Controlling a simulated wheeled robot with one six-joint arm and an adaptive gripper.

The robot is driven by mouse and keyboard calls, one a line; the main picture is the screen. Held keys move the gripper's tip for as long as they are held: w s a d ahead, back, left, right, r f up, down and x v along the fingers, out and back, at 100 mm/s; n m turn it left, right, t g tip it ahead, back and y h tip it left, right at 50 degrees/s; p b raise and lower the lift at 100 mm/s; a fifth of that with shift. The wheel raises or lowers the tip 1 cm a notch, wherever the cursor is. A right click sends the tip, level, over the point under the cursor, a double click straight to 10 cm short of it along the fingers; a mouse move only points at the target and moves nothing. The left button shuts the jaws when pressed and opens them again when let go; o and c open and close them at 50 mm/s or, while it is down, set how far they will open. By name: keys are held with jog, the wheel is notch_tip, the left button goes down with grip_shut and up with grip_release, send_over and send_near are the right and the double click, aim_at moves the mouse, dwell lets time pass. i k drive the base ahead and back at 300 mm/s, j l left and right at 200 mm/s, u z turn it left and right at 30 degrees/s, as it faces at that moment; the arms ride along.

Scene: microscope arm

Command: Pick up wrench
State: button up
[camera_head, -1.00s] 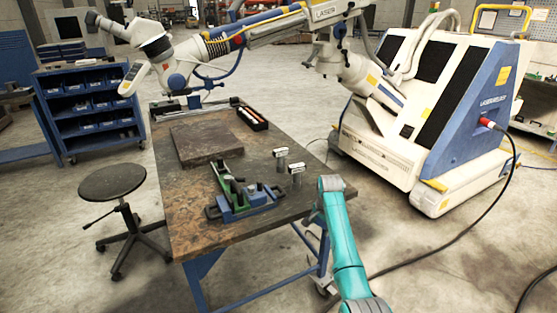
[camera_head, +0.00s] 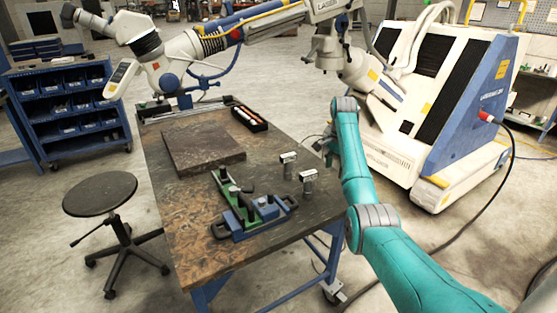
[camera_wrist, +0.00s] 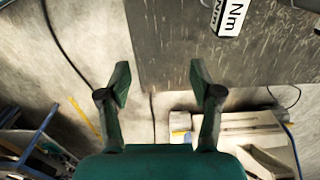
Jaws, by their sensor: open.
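Two small upright metal pieces with pale tops stand at the table's right side in the head view: one farther back (camera_head: 288,165) and one nearer (camera_head: 308,182). No clear wrench shape shows, and I cannot tell whether either piece is the wrench. The wrist view shows a block with a white "Nm" label (camera_wrist: 230,17) at the top edge, partly cut off. My gripper (camera_wrist: 159,78) is open and empty beside the table edge, apart from that block. In the head view my arm reaches up at the table's right; the gripper's fingers cannot be made out there.
The table (camera_head: 190,232) carries a blue and green clamp fixture (camera_head: 250,210), a dark flat plate (camera_head: 201,148) and a narrow black tray (camera_head: 250,119). A white machine (camera_head: 440,100) stands behind my arm. A stool (camera_head: 100,195) stands at left.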

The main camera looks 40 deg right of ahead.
aim_at(287, 159)
jog(key=i, duration=0.85)
jog(key=l, duration=0.3)
jog(key=i+u, duration=0.05)
